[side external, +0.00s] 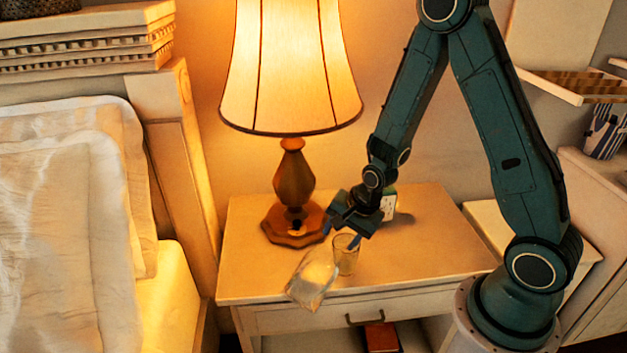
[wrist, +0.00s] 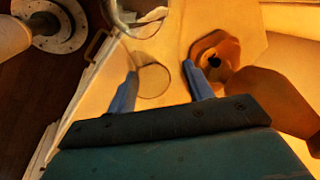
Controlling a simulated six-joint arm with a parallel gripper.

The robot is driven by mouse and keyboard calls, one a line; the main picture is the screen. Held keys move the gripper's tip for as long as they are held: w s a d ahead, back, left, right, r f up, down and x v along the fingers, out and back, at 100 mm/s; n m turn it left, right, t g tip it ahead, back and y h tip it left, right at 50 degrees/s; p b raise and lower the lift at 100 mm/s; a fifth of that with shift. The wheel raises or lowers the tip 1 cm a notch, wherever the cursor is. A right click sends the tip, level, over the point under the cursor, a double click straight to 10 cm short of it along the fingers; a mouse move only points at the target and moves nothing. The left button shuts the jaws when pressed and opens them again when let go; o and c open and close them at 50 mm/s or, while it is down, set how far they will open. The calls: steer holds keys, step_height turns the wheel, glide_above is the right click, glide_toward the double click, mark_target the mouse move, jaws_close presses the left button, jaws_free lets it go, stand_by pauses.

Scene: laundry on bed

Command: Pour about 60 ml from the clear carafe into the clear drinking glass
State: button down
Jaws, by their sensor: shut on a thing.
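The clear carafe (side external: 313,278) is tilted near the front edge of the nightstand, in front and to the left of the clear drinking glass (side external: 346,255). The glass stands upright on the nightstand, close beside the carafe. My gripper (side external: 341,238) is above and behind them, shut on the carafe, its blue fingers wide apart around it. In the wrist view, a clear round rim (wrist: 153,80) shows between the fingers; I cannot tell whether it belongs to the glass or carafe. Whether liquid is flowing is too small to tell.
A lit table lamp (side external: 294,180) stands left of my gripper on the nightstand (side external: 430,240). A small box (side external: 389,203) sits behind my gripper. The bed (side external: 60,220) is at the left. The right part of the nightstand top is clear.

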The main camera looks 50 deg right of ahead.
steer(key=shift+d+r+y+p, duration=0.15)
steer(key=shift+d+y+p, duration=0.15)
steer(key=shift+y, duration=0.2)
steer(key=shift+w+d+r+m+y+p, duration=0.1)
steer(key=shift+d+m+y+p, duration=0.2)
steer(key=shift+d+y+p, duration=0.6)
steer(key=shift+a, duration=0.25)
steer(key=shift+a+p, duration=0.35)
steer(key=shift+p, duration=0.1)
steer(key=shift+a, duration=0.1)
steer(key=shift+d+p, duration=0.2)
steer(key=shift+p, duration=0.8)
stand_by(0.4)
